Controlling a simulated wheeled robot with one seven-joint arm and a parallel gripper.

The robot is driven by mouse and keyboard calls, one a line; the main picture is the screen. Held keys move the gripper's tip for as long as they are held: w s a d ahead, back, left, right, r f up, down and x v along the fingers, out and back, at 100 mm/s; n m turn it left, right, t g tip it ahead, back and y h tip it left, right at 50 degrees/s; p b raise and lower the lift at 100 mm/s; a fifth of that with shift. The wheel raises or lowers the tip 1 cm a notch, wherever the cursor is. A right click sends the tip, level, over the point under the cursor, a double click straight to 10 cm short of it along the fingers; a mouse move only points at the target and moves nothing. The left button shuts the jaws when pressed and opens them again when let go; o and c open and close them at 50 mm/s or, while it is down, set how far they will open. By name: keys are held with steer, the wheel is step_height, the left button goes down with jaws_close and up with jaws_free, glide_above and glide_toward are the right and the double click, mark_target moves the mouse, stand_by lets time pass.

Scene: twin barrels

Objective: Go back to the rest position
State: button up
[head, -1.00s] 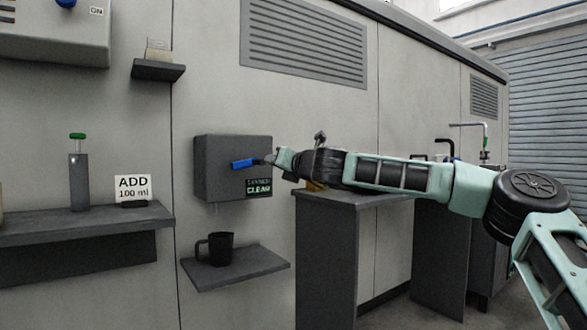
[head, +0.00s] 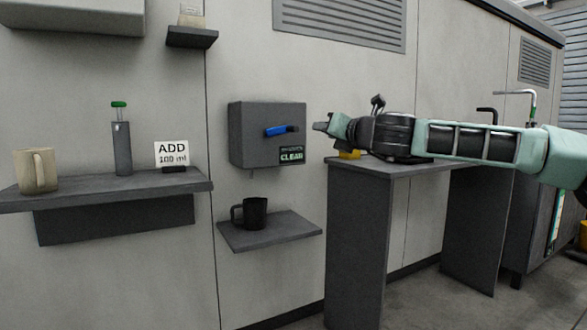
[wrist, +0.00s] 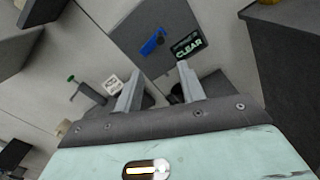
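My gripper (head: 322,126) is at the end of my arm, which reaches in from the right in the head view. It is just right of the grey wall box (head: 248,150), apart from the box and its blue handle (head: 281,130). In the wrist view the two fingers of my gripper (wrist: 160,85) stand apart with nothing between them. The blue handle (wrist: 152,42) and the CLEAR label (wrist: 187,46) show beyond the fingertips. A black mug (head: 254,212) stands upright on the small shelf (head: 270,233) below the box.
A left shelf (head: 100,190) holds a beige mug (head: 37,171), a grey cylinder with a green top (head: 121,140) and an "ADD 100 ml" sign (head: 171,153). A dark table (head: 358,235) stands below my arm. A small ledge (head: 191,37) sits above.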

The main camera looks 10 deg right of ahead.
steer(key=s+a+f+n+g+y, duration=0.25)
steer(key=s+a+f+n, duration=0.35)
steer(key=a, duration=0.3)
steer(key=s+a+f+n+g+y, duration=0.1)
steer(key=s+a+f+n+g, duration=0.35)
steer(key=a+n, duration=0.3)
steer(key=s+a+f+n+g+y, duration=0.2)
steer(key=s+a+f+n, duration=0.4)
steer(key=a, duration=0.4)
steer(key=s+a+f+n+g+h+p, duration=0.1)
steer(key=s+a+f+n+g+h, duration=0.1)
steer(key=s+f+n+g, duration=0.5)
steer(key=s+d+f+n+h, duration=0.25)
steer(key=s+d+n, duration=0.2)
steer(key=s, duration=0.35)
steer(key=s+d+f+n+h, duration=0.2)
steer(key=s+d+f+n, duration=0.1)
steer(key=s+n, duration=0.4)
steer(key=s+d+n+g+h+p, duration=0.1)
steer(key=s+d+n+h, duration=0.4)
steer(key=s+d, duration=0.65)
step_height(320, 180, up, 38)
steer(key=w+d+n+y+p, duration=0.1)
steer(key=p, duration=3.7)
steer(key=shift+w+d+n, duration=0.25)
steer(key=shift+d+n, duration=0.05)
steer(key=shift+d, duration=0.05)
